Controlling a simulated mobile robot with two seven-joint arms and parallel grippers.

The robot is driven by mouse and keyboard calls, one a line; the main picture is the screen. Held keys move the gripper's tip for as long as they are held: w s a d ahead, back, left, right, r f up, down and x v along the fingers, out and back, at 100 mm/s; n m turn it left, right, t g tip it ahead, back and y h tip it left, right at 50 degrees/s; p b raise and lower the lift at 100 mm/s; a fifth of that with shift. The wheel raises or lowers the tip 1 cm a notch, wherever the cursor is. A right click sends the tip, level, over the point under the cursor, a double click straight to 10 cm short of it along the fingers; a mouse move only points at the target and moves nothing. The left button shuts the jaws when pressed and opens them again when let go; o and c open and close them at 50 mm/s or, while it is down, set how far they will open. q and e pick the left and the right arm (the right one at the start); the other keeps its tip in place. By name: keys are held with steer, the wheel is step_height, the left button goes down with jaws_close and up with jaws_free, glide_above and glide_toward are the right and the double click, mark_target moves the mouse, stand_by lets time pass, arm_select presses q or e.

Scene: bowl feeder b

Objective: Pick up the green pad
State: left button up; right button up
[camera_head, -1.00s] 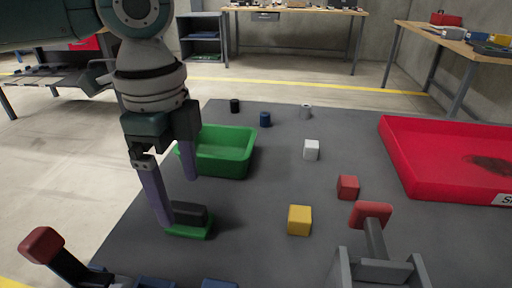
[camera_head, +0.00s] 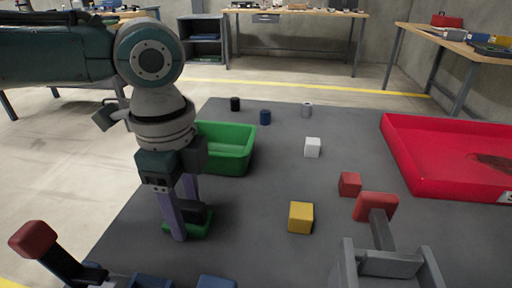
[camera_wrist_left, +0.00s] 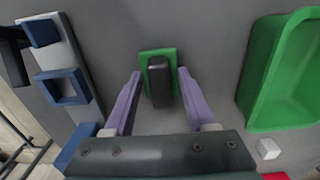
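The green pad (camera_head: 203,229) lies flat on the grey table at the lower left, with a dark block (camera_head: 196,212) on its top. In the left wrist view the pad (camera_wrist_left: 146,55) and block (camera_wrist_left: 160,82) show between my fingers. My left gripper (camera_head: 185,220) points down with its two purple fingers spread, one on each side of the block. In the left wrist view the left gripper (camera_wrist_left: 160,72) is open, with visible gaps between fingers and block. Its fingers partly hide the pad in the head view. My right gripper is not in view.
A green bin (camera_head: 228,150) stands behind the gripper. A yellow cube (camera_head: 300,217), red cube (camera_head: 349,184) and white block (camera_head: 312,147) stand to the right. A red tray (camera_head: 440,180) is at far right. Red-tipped levers (camera_head: 375,207) rise at the front.

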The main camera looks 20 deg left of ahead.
mark_target(184, 203)
arm_select(q)
jaws_close()
steer(key=shift+r, duration=0.1)
step_height(184, 203, up, 20)
steer(key=p, duration=0.4)
steer(key=shift+p, duration=0.3)
